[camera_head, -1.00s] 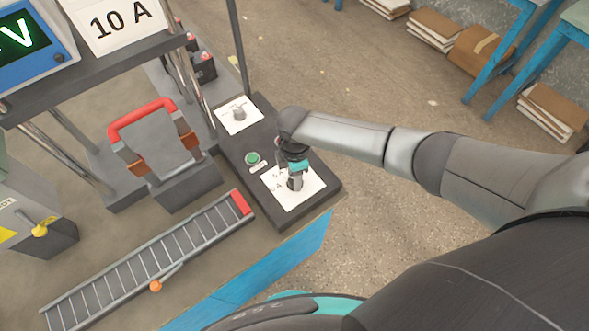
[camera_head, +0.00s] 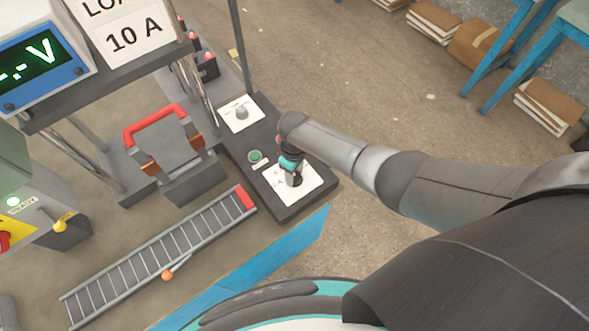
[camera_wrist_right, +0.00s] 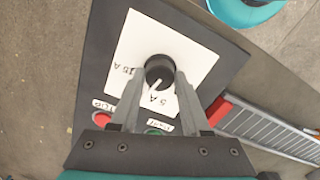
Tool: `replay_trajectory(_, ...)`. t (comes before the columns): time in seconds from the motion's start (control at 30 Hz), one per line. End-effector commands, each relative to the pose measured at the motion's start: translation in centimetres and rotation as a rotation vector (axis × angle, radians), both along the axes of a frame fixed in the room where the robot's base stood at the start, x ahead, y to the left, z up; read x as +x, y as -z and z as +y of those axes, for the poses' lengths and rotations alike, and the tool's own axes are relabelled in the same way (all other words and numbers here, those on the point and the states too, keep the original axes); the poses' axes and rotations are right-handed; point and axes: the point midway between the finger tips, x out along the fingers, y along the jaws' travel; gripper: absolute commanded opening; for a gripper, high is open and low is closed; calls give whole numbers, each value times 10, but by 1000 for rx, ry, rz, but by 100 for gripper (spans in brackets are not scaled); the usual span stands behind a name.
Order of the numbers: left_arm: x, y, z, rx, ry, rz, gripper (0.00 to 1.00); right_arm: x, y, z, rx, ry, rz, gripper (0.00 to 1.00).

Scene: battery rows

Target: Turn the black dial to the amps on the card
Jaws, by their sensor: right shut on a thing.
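The black dial (camera_wrist_right: 160,70) sits on a white scale plate (camera_wrist_right: 190,50) in the right wrist view. Its white pointer line points down-left, near the 5 A mark. Another mark, which seems to read 15 A, is to its left. My right gripper (camera_wrist_right: 160,82) is shut on the dial, one finger on each side. In the head view the right gripper (camera_head: 291,170) reaches down onto the front end of the dark panel and mostly hides the dial. The card (camera_head: 122,38) reads 10 A, with its upper line cut off. My left gripper is not in view.
The panel (camera_head: 325,187) also carries a green button (camera_head: 255,156), a red button (camera_wrist_right: 103,117) and a second, grey knob (camera_head: 240,112) on a white plate. A ladder-like roller track (camera_head: 165,255), a red-handled switch (camera_head: 155,125) and a voltmeter display (camera_head: 40,60) are to the left.

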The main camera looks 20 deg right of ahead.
Motion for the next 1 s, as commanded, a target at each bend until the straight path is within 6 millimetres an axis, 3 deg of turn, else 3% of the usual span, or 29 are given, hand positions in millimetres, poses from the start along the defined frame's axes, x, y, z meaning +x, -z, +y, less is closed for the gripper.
replay_trajectory(0.3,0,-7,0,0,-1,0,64,-1,0,-1,-2,136,2,0)
replay_trajectory(0.87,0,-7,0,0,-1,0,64,0,0,-1,-2,167,2,0)
replay_trajectory(0.9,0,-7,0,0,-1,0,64,0,0,-1,-2,167,2,48)
replay_trajectory(1.0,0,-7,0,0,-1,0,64,0,0,-1,-2,167,1,59)
